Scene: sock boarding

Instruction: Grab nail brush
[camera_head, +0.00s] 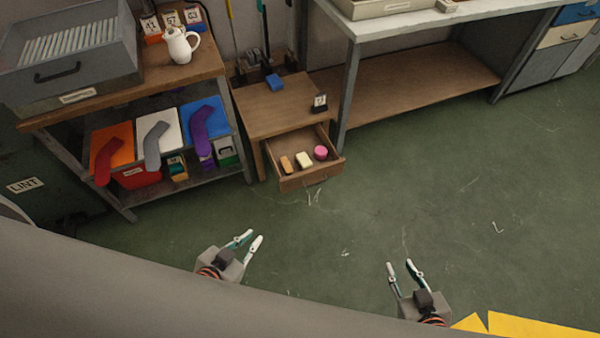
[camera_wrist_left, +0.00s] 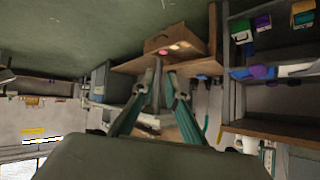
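A small open drawer (camera_head: 305,180) in a low wooden table holds an orange-brown block (camera_head: 285,163), a cream block (camera_head: 304,160) and a pink round item (camera_head: 321,152). The orange-brown block may be the nail brush, but at this size I cannot tell for sure. My left gripper (camera_head: 255,236) is open and empty, in front of the drawer and apart from it. It also shows in the left wrist view (camera_wrist_left: 164,70), where the drawer (camera_wrist_left: 158,44) appears upside down beyond the fingertips. My right gripper (camera_head: 400,264) is open and empty, farther right over the floor.
At left, a shelf unit (camera_head: 190,82) holds a white pitcher (camera_head: 180,45), a grey bin (camera_head: 70,55) and coloured sock boards. A workbench (camera_head: 395,25) stands at right. The green floor is mostly clear.

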